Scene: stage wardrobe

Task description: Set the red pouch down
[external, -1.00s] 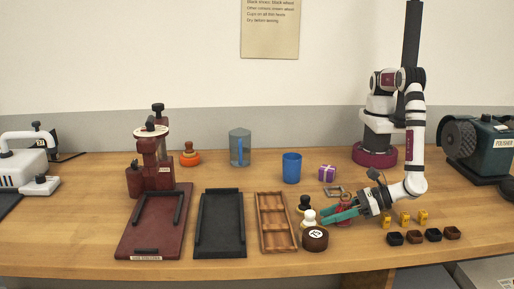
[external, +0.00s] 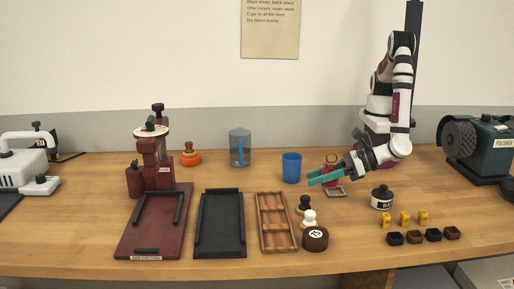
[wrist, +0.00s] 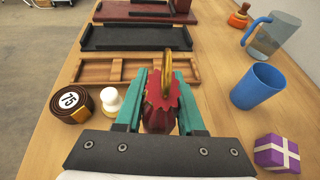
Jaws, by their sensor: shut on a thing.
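My gripper (external: 320,178) has teal fingers and is shut on the red pouch (external: 331,160). In the wrist view the dark red pouch (wrist: 158,112) sits between the two fingertips (wrist: 160,98), with a gold part rising from its scalloped top. I cannot tell for sure whether the pouch's underside touches anything.
The blue cup (external: 292,168) stands just left of the gripper. A purple box (wrist: 277,153) with a white ribbon is close by.

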